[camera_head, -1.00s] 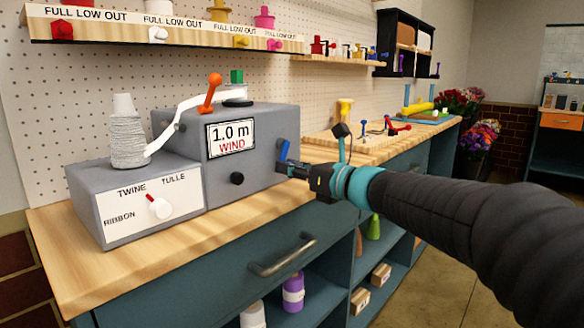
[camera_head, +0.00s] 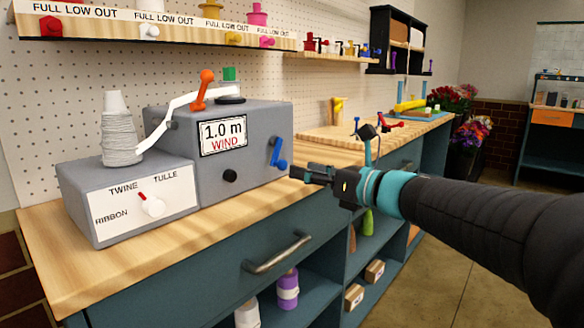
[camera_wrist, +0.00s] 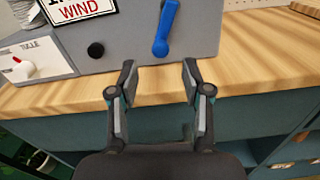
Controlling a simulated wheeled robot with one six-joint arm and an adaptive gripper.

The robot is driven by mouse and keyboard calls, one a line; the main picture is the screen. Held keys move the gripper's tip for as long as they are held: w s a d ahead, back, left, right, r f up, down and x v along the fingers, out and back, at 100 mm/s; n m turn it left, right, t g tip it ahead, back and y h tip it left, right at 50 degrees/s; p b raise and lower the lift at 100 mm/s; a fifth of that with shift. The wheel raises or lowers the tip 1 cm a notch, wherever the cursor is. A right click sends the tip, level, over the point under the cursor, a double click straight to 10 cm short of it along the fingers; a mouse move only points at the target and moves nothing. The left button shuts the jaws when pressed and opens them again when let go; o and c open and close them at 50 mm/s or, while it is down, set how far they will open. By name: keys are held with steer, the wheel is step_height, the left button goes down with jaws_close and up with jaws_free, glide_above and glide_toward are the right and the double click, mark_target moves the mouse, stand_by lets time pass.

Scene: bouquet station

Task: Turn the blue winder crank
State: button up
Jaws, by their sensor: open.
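The blue winder crank (camera_head: 277,153) is on the right part of the grey winder box (camera_head: 245,140). Its arm slants, with the knob at the lower end. In the wrist view the crank (camera_wrist: 164,30) hangs with its rounded knob low, just beyond and between my fingertips. My gripper (camera_head: 300,173) is open and empty, a little in front of and below the crank, apart from it. In the wrist view both fingers (camera_wrist: 158,75) are spread. The display sign (camera_head: 222,136) reads 1.0 m and WIND.
A selector box (camera_head: 130,200) labelled twine, tulle and ribbon bears a white spool (camera_head: 121,135). An orange lever (camera_head: 203,88) stands on the winder. A black knob (camera_head: 230,175) is left of the crank. The wooden counter edge (camera_head: 200,228) and a drawer handle (camera_head: 278,254) lie below.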

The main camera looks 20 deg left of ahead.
steer(key=v, duration=0.5)
steer(key=shift+d, duration=0.15)
steer(key=s+d+f+n+g+h, duration=0.25)
steer(key=s+f+n+h, duration=0.2)
steer(key=f+n, duration=0.4)
steer(key=s+d+f+n+g+h, duration=0.1)
steer(key=s+d+f+n+h, duration=0.3)
steer(key=f+n, duration=0.45)
steer(key=s+d+f+n+t+h, duration=0.1)
steer(key=s+d+f+n+h, duration=0.2)
steer(key=s+d, duration=0.4)
steer(key=s+d+f+n+t+h, duration=0.1)
steer(key=s+d+f+n+h, duration=0.2)
steer(key=s+d+h, duration=0.2)
steer(key=shift+s+d+f+n, duration=0.4)
steer(key=shift+s+d, duration=1.2)
steer(key=shift+d, duration=2.25)
